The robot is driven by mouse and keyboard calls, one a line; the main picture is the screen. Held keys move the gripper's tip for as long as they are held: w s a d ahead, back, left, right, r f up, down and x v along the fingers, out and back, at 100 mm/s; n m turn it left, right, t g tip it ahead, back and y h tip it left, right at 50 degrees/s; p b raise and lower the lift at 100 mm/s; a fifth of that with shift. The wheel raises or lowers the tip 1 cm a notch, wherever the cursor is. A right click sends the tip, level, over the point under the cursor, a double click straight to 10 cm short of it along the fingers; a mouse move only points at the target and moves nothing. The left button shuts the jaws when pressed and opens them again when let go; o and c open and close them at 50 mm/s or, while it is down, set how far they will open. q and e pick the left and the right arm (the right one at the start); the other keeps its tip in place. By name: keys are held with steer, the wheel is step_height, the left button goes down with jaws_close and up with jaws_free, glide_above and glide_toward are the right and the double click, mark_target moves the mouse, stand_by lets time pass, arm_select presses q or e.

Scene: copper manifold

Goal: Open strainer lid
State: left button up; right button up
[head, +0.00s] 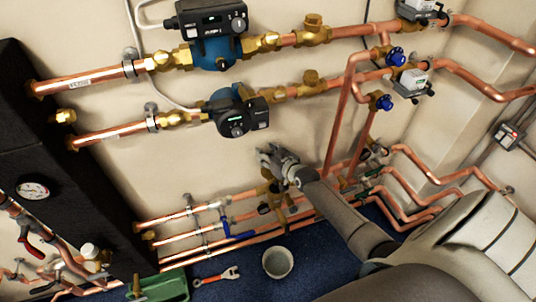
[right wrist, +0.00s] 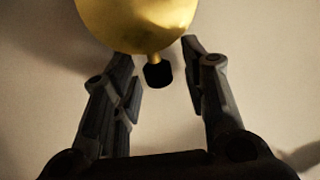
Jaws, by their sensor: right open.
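My right gripper (head: 268,156) reaches to the wall above the lower copper pipes in the head view. In the right wrist view its two dark fingers (right wrist: 160,62) stand apart, open and empty. A rounded brass body (right wrist: 137,22) fills the top of that view. A small black-tipped stub (right wrist: 158,74) hangs from it, between the fingers with a gap on each side. I cannot tell for sure whether this brass body is the strainer or its lid. In the head view, brass fittings (head: 268,188) just below the gripper are partly hidden by it. My left gripper is not in view.
Two pumps (head: 214,56) (head: 232,115) sit on the upper copper lines. Blue-handled valves (head: 396,56) are at right. A grey bucket (head: 278,262), a red wrench (head: 216,276) and a green box (head: 165,287) are on the blue floor. A black panel (head: 60,150) stands at left.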

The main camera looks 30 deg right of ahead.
jaws_close()
